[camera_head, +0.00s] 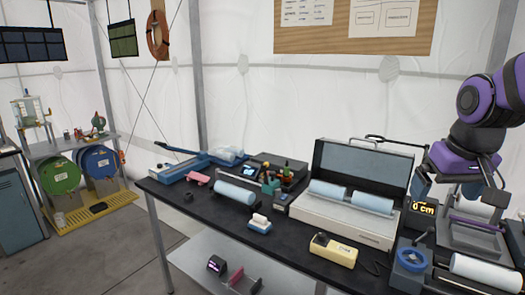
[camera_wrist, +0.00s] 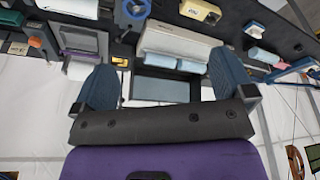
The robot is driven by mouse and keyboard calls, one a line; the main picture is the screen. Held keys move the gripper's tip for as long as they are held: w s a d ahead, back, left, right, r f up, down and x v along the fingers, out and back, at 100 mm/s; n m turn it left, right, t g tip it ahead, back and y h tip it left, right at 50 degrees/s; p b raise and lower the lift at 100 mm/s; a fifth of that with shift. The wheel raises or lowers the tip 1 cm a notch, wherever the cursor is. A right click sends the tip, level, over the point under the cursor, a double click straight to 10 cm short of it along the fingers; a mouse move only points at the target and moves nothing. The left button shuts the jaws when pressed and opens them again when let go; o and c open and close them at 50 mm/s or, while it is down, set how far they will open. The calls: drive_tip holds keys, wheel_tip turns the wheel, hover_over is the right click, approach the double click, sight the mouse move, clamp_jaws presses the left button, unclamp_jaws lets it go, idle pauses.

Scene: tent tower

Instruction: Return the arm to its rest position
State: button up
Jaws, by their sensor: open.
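My arm, purple and black, comes in at the upper right of the head view. My gripper (camera_head: 468,178) hangs over the right end of the black table (camera_head: 290,241). In the wrist view my gripper (camera_wrist: 160,60) shows two blue-grey fingers spread wide apart, with nothing held between them. The wrist view looks upside down over the table. An open case (camera_wrist: 183,40) with two pale blue rolls appears beyond the gap between the fingers. In the head view this case (camera_head: 330,222) stands left of my gripper.
A blue roll (camera_head: 235,191) lies farther left. The floor at left is mostly clear.

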drive_tip(key=s+a+r+t, duration=0.1)
drive_tip(key=s+r, duration=0.1)
drive_tip(key=s, duration=0.4)
drive_tip(key=s+a+r+t, duration=0.1)
drive_tip(key=s+a, duration=0.1)
drive_tip(key=s, duration=0.4)
drive_tip(key=shift+s+a+r+n, duration=0.2)
drive_tip(key=shift+s+r+n, duration=0.1)
drive_tip(key=shift+s+r, duration=0.1)
drive_tip(key=m+g, duration=0.5)
drive_tip(key=m, duration=1)
hover_over(414, 257)
wheel_tip(414, 257, down, 24)
drive_tip(key=shift+w+f, duration=0.1)
drive_tip(key=shift+f, duration=0.25)
wheel_tip(414, 257, down, 10)
drive_tip(key=shift+f, duration=0.15)
